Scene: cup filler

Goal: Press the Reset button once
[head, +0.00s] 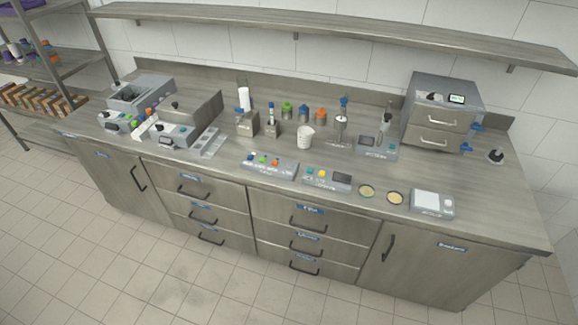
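A grey control box (284,174) with a row of small coloured buttons, blue, green, orange and red, sits near the front edge of the bench, about the middle. To its right is a second grey box (316,183) with small cyan and yellow buttons and a dark display (342,179). The labels are too small to read, so I cannot tell which button is Reset. A white cup (305,139) stands on the bench behind these boxes. Neither of my grippers shows in the head view.
The bench (490,210) has drawers and doors below. Two round dishes (367,191) and a scale (432,202) lie right of the boxes. Bottles with coloured caps (287,113) stand behind. A drawer unit (440,115) is at right, grey devices (190,112) at left. A shelf (330,30) runs above.

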